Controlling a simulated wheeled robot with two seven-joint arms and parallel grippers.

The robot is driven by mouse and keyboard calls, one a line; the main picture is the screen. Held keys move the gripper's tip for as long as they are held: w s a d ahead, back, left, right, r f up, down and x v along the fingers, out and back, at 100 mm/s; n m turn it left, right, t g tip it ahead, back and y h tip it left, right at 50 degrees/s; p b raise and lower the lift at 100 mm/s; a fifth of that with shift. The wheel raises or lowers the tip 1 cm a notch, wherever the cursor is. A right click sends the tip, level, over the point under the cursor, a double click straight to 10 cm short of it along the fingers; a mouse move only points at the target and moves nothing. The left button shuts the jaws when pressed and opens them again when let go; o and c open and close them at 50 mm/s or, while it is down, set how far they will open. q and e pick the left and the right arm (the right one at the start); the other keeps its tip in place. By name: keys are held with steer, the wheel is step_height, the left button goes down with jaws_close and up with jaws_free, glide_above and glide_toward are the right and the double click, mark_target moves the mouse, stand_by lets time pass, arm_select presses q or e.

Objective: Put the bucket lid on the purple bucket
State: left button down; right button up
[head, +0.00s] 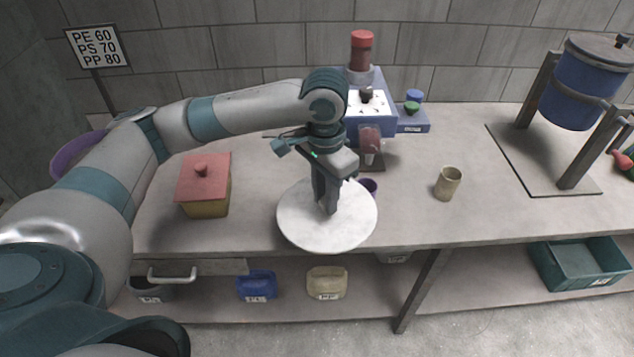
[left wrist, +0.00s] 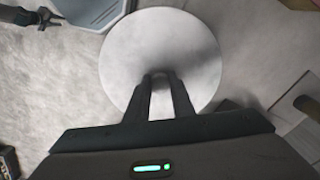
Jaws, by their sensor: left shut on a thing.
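The bucket lid is a flat white round disc (head: 297,222), held over the front edge of the bench in the head view. My left gripper (head: 327,208) points down and is shut on it near its middle. In the left wrist view the lid (left wrist: 160,35) fills the upper middle, with the fingertips (left wrist: 160,78) at it; its knob is hidden between them. The purple bucket (head: 72,155) stands at the far left of the head view, partly hidden behind my left arm. Its rim shows; the lid is well to its right. My right gripper is not in view.
A yellow box with a red lid (head: 204,178) stands between lid and bucket. A blue machine (head: 370,105) stands behind; a beige cup (head: 447,184) and a blue drum (head: 580,85) stand right. Bins are below.

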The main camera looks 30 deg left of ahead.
mark_target(326, 234)
arm_select(q)
steer(key=s+d+n, duration=0.2)
steer(key=s, duration=0.1)
steer(key=s+n, duration=0.1)
steer(key=shift+s+d+r+n, duration=0.15)
steer(key=shift+d+r+n, duration=0.2)
steer(key=shift+d+n, duration=0.05)
steer(key=shift+s+d+n, duration=0.2)
steer(key=shift+s+n, duration=0.2)
steer(key=shift+s, duration=0.1)
steer(key=shift+a, duration=0.1)
